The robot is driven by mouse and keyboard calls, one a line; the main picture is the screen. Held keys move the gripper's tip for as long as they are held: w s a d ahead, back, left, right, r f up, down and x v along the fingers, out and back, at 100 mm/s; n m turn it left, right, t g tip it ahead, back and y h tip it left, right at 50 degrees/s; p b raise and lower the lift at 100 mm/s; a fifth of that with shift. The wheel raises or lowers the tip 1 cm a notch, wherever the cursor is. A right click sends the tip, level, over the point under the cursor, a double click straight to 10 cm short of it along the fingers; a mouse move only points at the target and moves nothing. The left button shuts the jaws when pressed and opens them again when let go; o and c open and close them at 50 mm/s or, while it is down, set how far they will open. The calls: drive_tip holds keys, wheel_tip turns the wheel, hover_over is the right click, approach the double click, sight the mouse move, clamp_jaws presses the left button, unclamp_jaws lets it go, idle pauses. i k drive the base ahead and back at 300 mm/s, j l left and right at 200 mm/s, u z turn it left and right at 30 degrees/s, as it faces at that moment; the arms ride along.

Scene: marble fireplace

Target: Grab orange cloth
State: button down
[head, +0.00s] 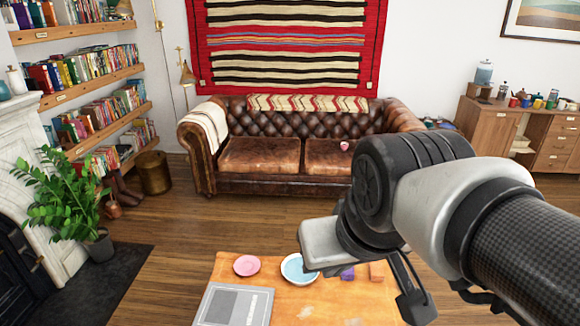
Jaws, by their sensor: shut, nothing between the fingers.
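A small orange item (377,271), which looks like the orange cloth, lies near the far edge of the wooden table (300,312). My arm stands over its surroundings, and its shape is hard to make out. My gripper (414,303) shows only in part as dark fingers, in front and to the right of the orange item. It is shut and empty, and I see no contact with the orange item.
A purple item (347,272), a blue bowl (299,268), a pink plate (246,265) and a grey book (233,305) are on the table. A leather sofa (262,155) stands behind. A potted plant (65,200) is at left. Wood floor lies between table and sofa.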

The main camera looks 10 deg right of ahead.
sight(376, 269)
drive_tip(key=j+z, duration=0.1)
drive_tip(key=z, duration=0.9)
drive_tip(key=i, duration=0.5)
drive_tip(key=k, duration=0.7)
drive_tip(key=i+l+u, duration=0.1)
drive_tip(key=l, duration=0.25)
drive_tip(key=i+l+u, duration=0.1)
drive_tip(key=i+l, duration=0.2)
drive_tip(key=i+l+u, duration=0.1)
drive_tip(key=l, duration=0.3)
drive_tip(key=i+l+u, duration=0.1)
drive_tip(key=i+l, duration=0.3)
drive_tip(key=l, duration=0.35)
drive_tip(key=j+u, duration=0.05)
